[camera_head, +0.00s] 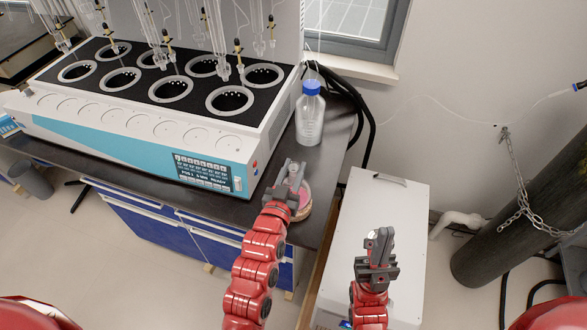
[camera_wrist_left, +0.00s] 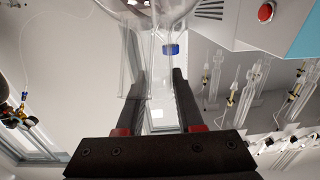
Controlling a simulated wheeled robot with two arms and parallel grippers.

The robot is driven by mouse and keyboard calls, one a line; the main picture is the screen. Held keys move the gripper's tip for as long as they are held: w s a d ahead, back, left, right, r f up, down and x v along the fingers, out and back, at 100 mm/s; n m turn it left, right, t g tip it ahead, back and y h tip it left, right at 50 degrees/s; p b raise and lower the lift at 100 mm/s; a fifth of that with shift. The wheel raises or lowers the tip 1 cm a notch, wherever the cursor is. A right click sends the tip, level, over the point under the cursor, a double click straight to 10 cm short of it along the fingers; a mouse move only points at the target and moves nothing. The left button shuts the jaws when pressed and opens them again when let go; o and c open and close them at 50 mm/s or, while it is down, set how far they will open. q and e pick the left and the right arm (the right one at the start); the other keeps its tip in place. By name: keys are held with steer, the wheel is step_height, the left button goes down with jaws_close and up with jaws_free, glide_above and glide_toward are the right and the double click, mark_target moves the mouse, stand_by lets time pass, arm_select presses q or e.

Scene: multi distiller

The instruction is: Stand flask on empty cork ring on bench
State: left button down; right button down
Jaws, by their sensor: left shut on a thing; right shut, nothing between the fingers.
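My left gripper (camera_head: 295,168) is over the bench's front right corner and shut on the clear glass flask. In the left wrist view my left gripper (camera_wrist_left: 160,85) has its fingers on either side of the flask's glass neck, and the flask's rounded body (camera_wrist_left: 165,10) is cut off by the top edge. A round tan and pinkish thing, seemingly the cork ring (camera_head: 305,208), shows beside and below the left gripper, partly hidden by it. I cannot tell whether the flask touches it. My right gripper (camera_head: 379,241) is shut and empty above the white cabinet.
The multi distiller (camera_head: 150,140) fills the bench's left and middle. A clear bottle with a blue cap (camera_head: 311,112) stands behind the left gripper on the dark bench (camera_head: 262,203). A white cabinet (camera_head: 390,195) stands right of the bench, and a chained dark cylinder (camera_head: 520,220) is further right.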

arm_select(q)
steer(key=shift+f, duration=0.1)
steer(key=shift+c, duration=2.3)
jaws_free()
steer(key=shift+s+f, duration=0.1)
steer(key=shift+s+a+b, duration=0.1)
steer(key=shift+s+b, duration=0.15)
steer(key=shift+b, duration=0.05)
steer(key=p+v, duration=0.1)
steer(key=v, duration=1.5)
steer(key=shift+s+p, duration=0.35)
steer(key=shift+p, duration=0.05)
steer(key=shift+a, duration=0.1)
